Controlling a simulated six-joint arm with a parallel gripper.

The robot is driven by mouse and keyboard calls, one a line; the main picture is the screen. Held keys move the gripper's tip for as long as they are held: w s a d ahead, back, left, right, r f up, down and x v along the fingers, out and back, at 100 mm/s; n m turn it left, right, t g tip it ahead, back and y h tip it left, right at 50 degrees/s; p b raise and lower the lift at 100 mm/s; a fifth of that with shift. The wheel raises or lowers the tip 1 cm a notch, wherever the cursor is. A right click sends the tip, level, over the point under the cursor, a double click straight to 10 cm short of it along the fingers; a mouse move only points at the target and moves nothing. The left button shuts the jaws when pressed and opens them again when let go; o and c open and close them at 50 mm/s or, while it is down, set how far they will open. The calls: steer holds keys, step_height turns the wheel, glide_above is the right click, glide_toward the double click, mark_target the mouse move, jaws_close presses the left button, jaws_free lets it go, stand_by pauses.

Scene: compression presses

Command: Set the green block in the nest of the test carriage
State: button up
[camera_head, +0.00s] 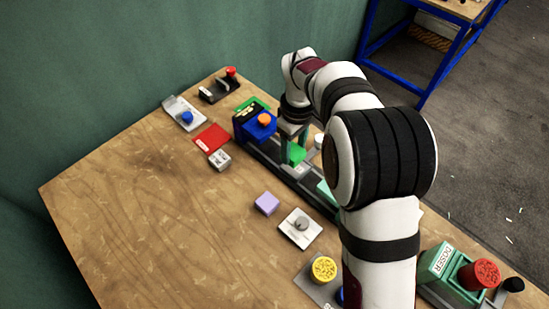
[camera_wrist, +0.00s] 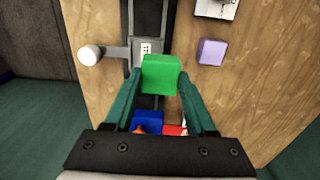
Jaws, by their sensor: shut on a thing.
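The green block (camera_head: 297,155) is between the fingers of my gripper (camera_head: 292,148), above the dark rail. In the wrist view the green block (camera_wrist: 160,74) sits at the fingertips of my gripper (camera_wrist: 160,82), which is shut on it. Beyond it a grey carriage-like plate (camera_wrist: 146,47) with a small white label lies on the dark rail, with a white round knob (camera_wrist: 89,55) at its left. The block covers part of this plate, so I cannot see the nest clearly. I cannot tell the gap between block and plate.
A blue press (camera_head: 259,130) with an orange button stands at the rail's far end. A lilac block (camera_head: 267,203) and a white plate with a grey knob (camera_head: 301,228) lie left of the rail. A green dosing box (camera_head: 440,268) stands at the right. The table's left middle is bare.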

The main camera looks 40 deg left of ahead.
mark_target(298, 155)
steer(key=w, duration=0.3)
steer(key=shift+a+f, duration=0.3)
steer(key=shift+s+f, duration=0.1)
steer(key=shift+f, duration=2.85)
steer(key=shift+f, duration=0.7)
steer(key=o, duration=1.4)
